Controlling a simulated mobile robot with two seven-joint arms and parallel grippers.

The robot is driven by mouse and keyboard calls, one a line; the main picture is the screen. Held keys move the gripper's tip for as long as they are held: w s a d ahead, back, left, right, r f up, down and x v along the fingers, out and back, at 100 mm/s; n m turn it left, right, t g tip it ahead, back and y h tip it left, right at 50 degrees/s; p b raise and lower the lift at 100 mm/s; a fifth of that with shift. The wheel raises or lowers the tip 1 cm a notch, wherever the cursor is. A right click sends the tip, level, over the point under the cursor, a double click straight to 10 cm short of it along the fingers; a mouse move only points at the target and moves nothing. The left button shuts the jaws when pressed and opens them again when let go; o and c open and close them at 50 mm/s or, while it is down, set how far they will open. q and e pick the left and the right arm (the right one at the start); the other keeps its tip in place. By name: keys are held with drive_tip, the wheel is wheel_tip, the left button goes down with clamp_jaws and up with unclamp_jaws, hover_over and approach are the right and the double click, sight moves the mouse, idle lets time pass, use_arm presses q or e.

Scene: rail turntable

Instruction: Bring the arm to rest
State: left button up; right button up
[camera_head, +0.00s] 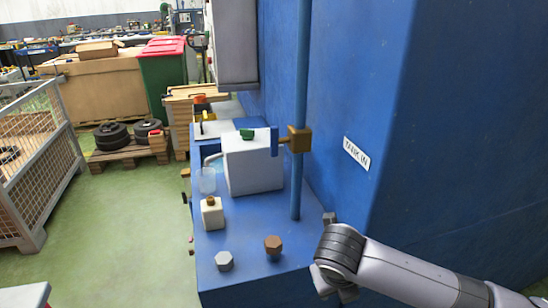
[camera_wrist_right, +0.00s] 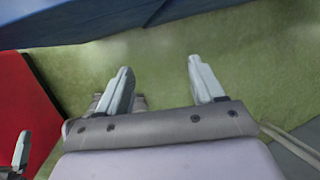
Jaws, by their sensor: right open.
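My right arm (camera_head: 400,272) comes in from the right in the head view, in front of the blue machine. No left arm shows in the head view.
A blue bench (camera_head: 245,235) holds a white box (camera_head: 252,168), a small bottle (camera_head: 212,214) and two hexagonal knobs. A blue pipe (camera_head: 301,110) rises beside the tall blue machine (camera_head: 430,120). A mesh cage (camera_head: 40,170) stands left; green floor (camera_head: 120,225) between is clear.

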drive_tip(key=d+f+m+h, duration=0.2)
drive_tip(key=d, duration=0.9)
drive_tip(key=s+a+f+m+t+y, duration=0.1)
drive_tip(key=s+a+f+m+y, duration=0.15)
drive_tip(key=f+m, duration=0.4)
drive_tip(key=s+a+f+m+t+y, duration=0.1)
drive_tip(key=s+f+m+y, duration=0.3)
drive_tip(key=m, duration=0.4)
drive_tip(key=s+d+f+m+t, duration=0.35)
drive_tip(key=s+d+m, duration=0.55)
drive_tip(key=m, duration=0.5)
drive_tip(key=a+m+t, duration=0.1)
drive_tip(key=a+m, duration=0.4)
drive_tip(key=a, duration=0.4)
drive_tip(key=shift+s+a+r+m, duration=0.2)
drive_tip(key=shift+s+r+m, duration=0.15)
drive_tip(key=shift+s+r, duration=0.1)
